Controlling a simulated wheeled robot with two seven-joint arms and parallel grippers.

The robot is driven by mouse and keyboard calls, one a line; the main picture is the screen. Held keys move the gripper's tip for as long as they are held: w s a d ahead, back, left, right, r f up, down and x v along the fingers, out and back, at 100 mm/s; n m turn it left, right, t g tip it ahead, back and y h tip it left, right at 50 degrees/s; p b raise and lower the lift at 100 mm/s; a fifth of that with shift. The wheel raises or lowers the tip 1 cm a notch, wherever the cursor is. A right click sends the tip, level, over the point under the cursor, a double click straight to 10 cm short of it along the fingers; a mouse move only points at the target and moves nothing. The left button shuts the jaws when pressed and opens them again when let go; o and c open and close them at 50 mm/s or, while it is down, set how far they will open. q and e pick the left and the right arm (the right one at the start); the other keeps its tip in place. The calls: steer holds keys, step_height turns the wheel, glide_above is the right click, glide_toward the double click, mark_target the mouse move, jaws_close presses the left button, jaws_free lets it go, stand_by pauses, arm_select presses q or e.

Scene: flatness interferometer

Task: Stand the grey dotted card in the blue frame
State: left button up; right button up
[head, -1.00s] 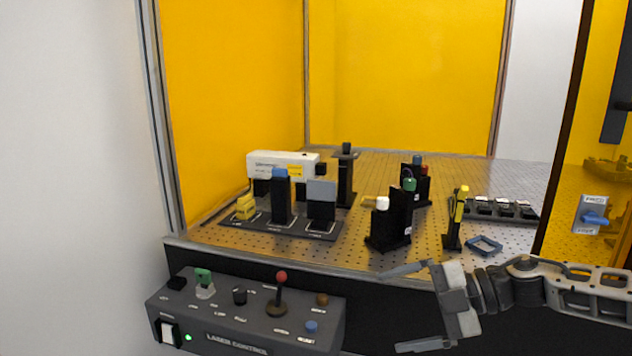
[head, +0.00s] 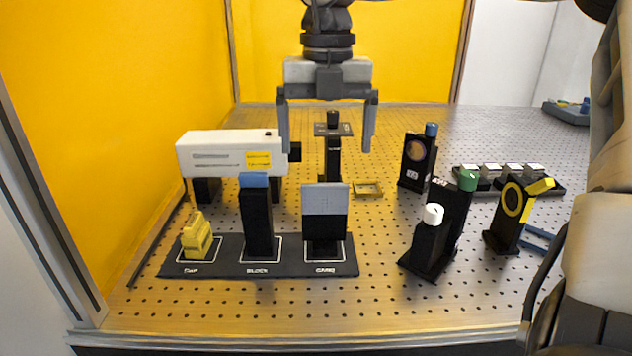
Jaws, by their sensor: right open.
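The grey card (head: 325,199) stands upright at the right end of a black mat (head: 215,267), in the outlined place there. Its lower part is a black block; dots on it are too small to make out. My right gripper (head: 326,148) is open and empty, pointing down with its fingers above the card and to either side of it in the picture. The blue frame (head: 537,234) lies on the perforated table at the right, partly hidden behind my right arm and the yellow-ringed mount. My left gripper is out of view.
A blue-topped block (head: 257,215) and a yellow piece (head: 196,238) share the mat. A white laser box (head: 220,155) and a dark post (head: 333,160) stand behind. White- and green-knobbed mounts (head: 433,240) and a yellow-ringed mount (head: 511,203) stand right. The table front is clear.

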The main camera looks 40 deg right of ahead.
mark_target(325, 214)
step_height(325, 214, down, 12)
steer(key=shift+f+p, duration=0.2)
steer(key=shift+p, duration=0.25)
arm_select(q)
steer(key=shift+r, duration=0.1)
arm_select(e)
steer(key=shift+f, duration=0.65)
steer(key=c, duration=1.2)
steer(key=shift+o, duration=0.2)
steer(key=shift+w+r+p, duration=0.1)
steer(key=shift+r+p, duration=0.25)
steer(key=shift+r, duration=0.65)
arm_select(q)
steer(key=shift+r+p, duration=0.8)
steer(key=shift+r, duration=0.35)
arm_select(e)
steer(key=shift+r, duration=2.2)
